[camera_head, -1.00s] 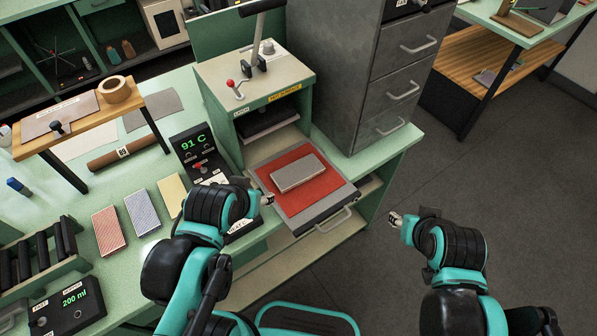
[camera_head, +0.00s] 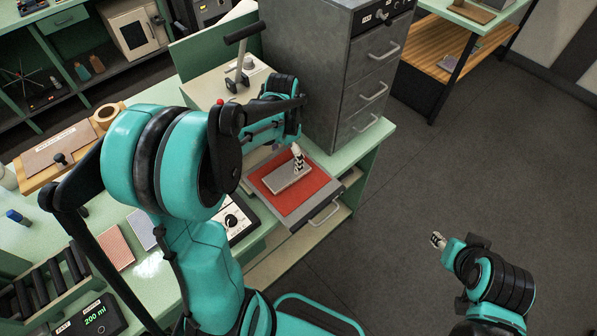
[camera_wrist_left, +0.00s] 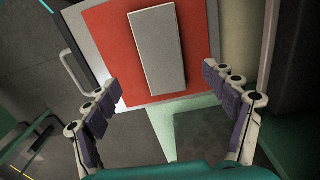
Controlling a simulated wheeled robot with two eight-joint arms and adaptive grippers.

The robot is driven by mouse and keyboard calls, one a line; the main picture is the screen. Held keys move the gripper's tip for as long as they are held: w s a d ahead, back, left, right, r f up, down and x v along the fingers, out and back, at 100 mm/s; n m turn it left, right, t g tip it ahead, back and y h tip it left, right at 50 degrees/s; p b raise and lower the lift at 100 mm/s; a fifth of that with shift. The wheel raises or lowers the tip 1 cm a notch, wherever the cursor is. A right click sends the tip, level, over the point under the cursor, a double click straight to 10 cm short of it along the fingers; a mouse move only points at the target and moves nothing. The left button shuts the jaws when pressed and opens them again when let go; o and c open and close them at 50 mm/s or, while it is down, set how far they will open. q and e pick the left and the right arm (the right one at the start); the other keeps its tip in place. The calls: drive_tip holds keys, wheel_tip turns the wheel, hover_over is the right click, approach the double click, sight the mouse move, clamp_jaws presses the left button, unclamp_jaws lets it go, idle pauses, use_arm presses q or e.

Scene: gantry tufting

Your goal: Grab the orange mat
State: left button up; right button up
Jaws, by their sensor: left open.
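The orange-red mat (camera_head: 310,203) lies flat on the pulled-out grey tray of the press, and it also shows in the left wrist view (camera_wrist_left: 110,45). A grey rectangular block (camera_head: 284,187) rests on the mat; in the left wrist view the block (camera_wrist_left: 160,50) covers its middle. My left gripper (camera_head: 297,157) is over the back part of the tray, close to the block. In the left wrist view its fingers (camera_wrist_left: 165,100) are spread wide with nothing between them. My right gripper (camera_head: 437,240) hangs over the floor at right, away from the tray; its finger state is too small to tell.
The tray's front handle (camera_head: 323,216) sticks out over the bench edge. A grey drawer cabinet (camera_head: 345,95) stands just behind and right of the tray. The press lever (camera_head: 243,45) rises behind my left arm.

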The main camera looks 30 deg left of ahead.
sight(287, 173)
use_arm(q)
wheel_tip(287, 173, down, 8)
drive_tip(key=shift+w+r+b, duration=0.1)
drive_tip(key=shift+w+b, duration=0.05)
drive_tip(key=shift+b, duration=1)
drive_tip(key=c, duration=1.2)
